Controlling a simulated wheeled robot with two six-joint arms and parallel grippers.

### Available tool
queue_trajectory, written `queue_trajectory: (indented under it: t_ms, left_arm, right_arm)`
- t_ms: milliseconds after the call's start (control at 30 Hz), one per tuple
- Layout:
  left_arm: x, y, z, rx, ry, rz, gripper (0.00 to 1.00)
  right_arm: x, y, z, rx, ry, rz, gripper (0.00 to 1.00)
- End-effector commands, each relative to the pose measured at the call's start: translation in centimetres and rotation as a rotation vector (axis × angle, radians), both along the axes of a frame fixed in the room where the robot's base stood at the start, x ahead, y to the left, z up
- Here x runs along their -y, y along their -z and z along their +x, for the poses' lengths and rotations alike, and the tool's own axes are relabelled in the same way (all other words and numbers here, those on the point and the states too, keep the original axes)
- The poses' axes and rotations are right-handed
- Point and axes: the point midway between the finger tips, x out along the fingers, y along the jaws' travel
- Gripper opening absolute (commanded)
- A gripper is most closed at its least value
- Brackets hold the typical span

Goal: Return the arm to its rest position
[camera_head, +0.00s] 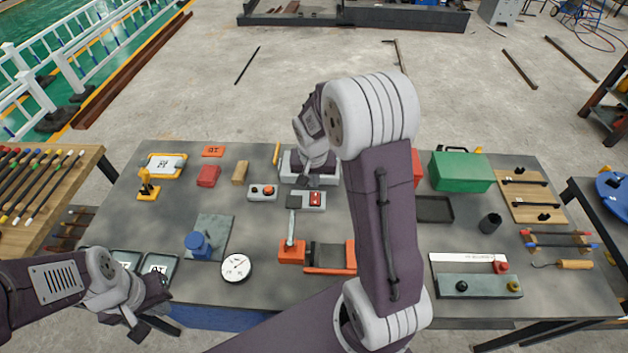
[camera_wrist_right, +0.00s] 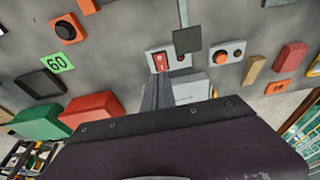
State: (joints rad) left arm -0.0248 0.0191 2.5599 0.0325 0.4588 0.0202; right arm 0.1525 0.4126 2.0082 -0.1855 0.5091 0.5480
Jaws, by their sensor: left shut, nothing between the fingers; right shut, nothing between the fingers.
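My right arm reaches over the middle of the table, and its elbow and forearm block part of the head view. My right gripper (camera_head: 303,184) is shut and empty, pointing down close to a grey box with a red rocker switch (camera_head: 315,198). In the right wrist view the narrow shut fingers (camera_wrist_right: 157,75) end beside that red switch (camera_wrist_right: 162,62); I cannot tell whether they touch it. My left gripper (camera_head: 140,322) is shut and empty, low at the table's front left edge.
Close to the right gripper stand a two-button box (camera_head: 262,192) and an orange-based lever (camera_head: 291,246). A blue-topped item (camera_head: 198,244) and a round gauge (camera_head: 236,268) are front left.

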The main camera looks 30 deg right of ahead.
Motion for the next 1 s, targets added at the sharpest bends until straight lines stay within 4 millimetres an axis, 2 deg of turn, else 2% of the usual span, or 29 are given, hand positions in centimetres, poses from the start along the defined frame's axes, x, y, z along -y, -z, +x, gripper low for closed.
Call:
queue_trajectory:
  t_ms: [467,567,600,667,700,800,900,967,1000]
  left_arm:
    - [0.0,0.0,0.0,0.0,0.0,0.0,0.0]
    - [0.0,0.7,0.0,0.0,0.0,0.0,0.0]
    - [0.0,1.2,0.0,0.0,0.0,0.0,0.0]
    - [0.0,2.0,0.0,0.0,0.0,0.0,0.0]
    - [0.0,2.5,0.0,0.0,0.0,0.0,0.0]
    - [0.0,3.0,0.0,0.0,0.0,0.0,0.0]
    - [0.0,2.8,0.0,0.0,0.0,0.0,0.0]
    - [0.0,2.7,0.0,0.0,0.0,0.0,0.0]
    - [0.0,2.7,0.0,0.0,0.0,0.0,0.0]
  right_arm:
    - [0.0,0.0,0.0,0.0,0.0,0.0,0.0]
    - [-1.1,-0.6,0.7,0.034,-0.029,-0.005,0.0]
    - [-2.0,-1.1,0.3,0.05,-0.05,-0.005,0.0]
    - [-4.1,-1.2,-2.0,0.048,-0.084,0.012,0.0]
    - [-5.5,-0.9,-4.1,0.034,-0.128,0.024,0.0]
    - [-7.9,0.4,-9.7,-0.024,-0.268,0.045,0.0]
    - [-8.8,1.8,-14.4,-0.093,-0.394,0.062,0.0]
    - [-9.0,2.5,-15.8,-0.126,-0.46,0.067,0.0]
    - [-9.0,2.4,-15.7,-0.125,-0.493,0.064,0.0]
